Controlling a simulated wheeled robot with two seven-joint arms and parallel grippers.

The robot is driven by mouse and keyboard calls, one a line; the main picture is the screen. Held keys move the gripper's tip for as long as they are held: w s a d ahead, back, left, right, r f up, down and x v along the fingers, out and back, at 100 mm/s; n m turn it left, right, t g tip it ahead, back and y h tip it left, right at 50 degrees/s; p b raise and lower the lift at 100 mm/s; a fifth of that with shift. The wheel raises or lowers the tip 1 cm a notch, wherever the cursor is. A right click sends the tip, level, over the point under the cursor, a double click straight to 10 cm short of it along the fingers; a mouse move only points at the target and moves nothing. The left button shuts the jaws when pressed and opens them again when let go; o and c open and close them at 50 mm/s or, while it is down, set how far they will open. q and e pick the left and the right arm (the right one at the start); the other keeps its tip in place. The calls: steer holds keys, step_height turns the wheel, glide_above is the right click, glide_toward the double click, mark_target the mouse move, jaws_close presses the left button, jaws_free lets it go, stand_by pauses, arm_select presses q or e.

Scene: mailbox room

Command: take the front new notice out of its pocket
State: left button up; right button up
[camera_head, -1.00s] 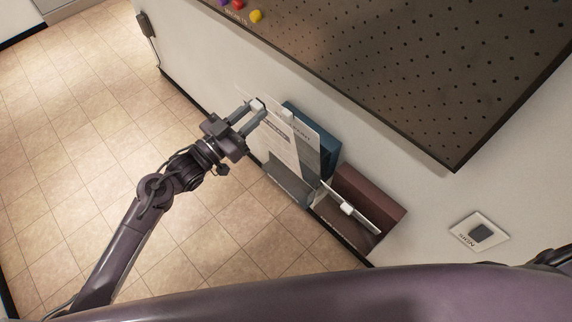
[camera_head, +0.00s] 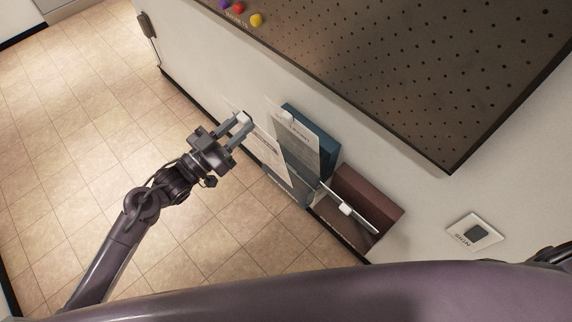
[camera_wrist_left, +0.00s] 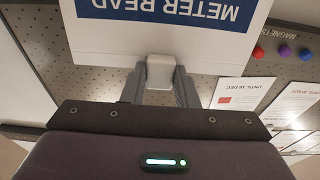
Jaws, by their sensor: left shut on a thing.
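My left gripper (camera_head: 243,123) is shut on the white tab at the top of the front new notice (camera_head: 265,158), a pale sheet. The left wrist view shows this notice (camera_wrist_left: 170,45) upside down, with a blue "METER READ" band, and the white tab (camera_wrist_left: 160,72) between the fingers. The notice leans out from the wall, apart at the top from a second notice (camera_head: 294,142) behind it. The second notice stands in front of the blue pocket (camera_head: 322,142). I cannot tell whether the front notice's lower edge is still inside the pocket. My right gripper is out of view.
A brown pocket (camera_head: 382,197) with a white-tabbed sheet sits right of the blue one. A pegboard (camera_head: 420,75) with coloured magnets (camera_head: 256,20) hangs above. A wall plate (camera_head: 475,233) is at the right. The tiled floor (camera_head: 75,130) at left is clear.

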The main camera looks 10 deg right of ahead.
arm_select(q)
steer(key=shift+r+p+v, duration=0.2)
steer(key=shift+p+v, duration=0.25)
steer(key=shift+v, duration=0.7)
steer(key=shift+r+p+v, duration=0.2)
steer(key=shift+p+v, duration=0.2)
steer(key=shift+v, duration=0.75)
